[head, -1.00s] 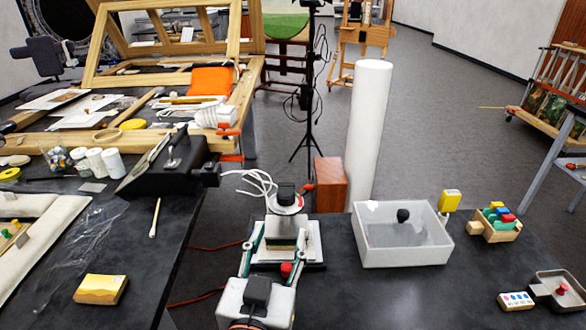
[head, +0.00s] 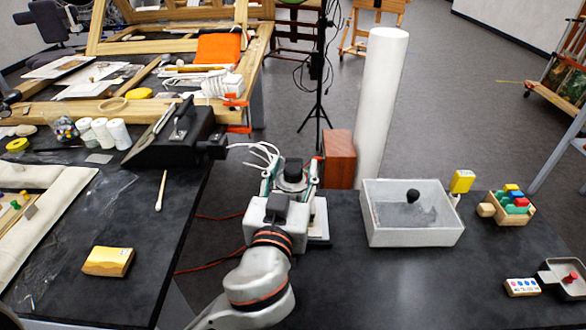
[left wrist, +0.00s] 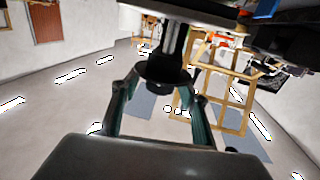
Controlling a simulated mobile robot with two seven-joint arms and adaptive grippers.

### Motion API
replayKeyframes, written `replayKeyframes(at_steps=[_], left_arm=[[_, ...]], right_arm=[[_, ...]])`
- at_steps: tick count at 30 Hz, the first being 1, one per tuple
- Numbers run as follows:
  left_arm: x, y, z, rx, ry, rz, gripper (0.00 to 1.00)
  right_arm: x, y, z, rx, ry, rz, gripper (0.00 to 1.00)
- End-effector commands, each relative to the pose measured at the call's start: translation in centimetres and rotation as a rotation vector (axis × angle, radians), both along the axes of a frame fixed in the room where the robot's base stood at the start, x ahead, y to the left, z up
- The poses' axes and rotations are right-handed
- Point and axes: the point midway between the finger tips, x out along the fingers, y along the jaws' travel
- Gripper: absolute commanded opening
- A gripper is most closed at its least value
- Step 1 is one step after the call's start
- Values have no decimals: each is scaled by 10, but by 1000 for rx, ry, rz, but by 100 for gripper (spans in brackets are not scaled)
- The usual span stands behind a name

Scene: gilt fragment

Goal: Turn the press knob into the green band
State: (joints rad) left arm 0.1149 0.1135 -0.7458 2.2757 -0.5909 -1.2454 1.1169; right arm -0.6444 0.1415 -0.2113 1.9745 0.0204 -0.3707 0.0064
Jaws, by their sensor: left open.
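In the left wrist view a dark round part, apparently the knob (left wrist: 166,74), shows between the spread fingers, with gaps at both sides. The gripper body hides much of the press in the head view. I cannot make out the green band. My right gripper is not in view.
A grey-white bin (head: 412,240) with a black item stands right of the press. A yellow item (head: 462,181), a wooden block tray (head: 510,208) and a small grey tray (head: 565,280) lie further right. A reddish-brown box (head: 338,160) and white column (head: 382,105) stand behind.

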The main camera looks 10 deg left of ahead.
Motion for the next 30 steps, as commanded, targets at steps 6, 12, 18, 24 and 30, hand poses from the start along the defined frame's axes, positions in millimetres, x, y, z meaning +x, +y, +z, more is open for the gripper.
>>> replayKeyframes(at_steps=[6, 12, 18, 24, 30], left_arm=[[0, 0, 0, 0, 0, 0, 42], [0, 0, 0, 0, 0, 0, 5], [0, 1, 0, 1, 0, -8, 5], [0, 2, 2, 1, 0, -67, 5], [0, 3, 5, 5, -1, -199, 5]], right_arm=[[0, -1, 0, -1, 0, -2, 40], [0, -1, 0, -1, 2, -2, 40], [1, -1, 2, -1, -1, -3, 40], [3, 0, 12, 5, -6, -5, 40], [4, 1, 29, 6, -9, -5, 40]])
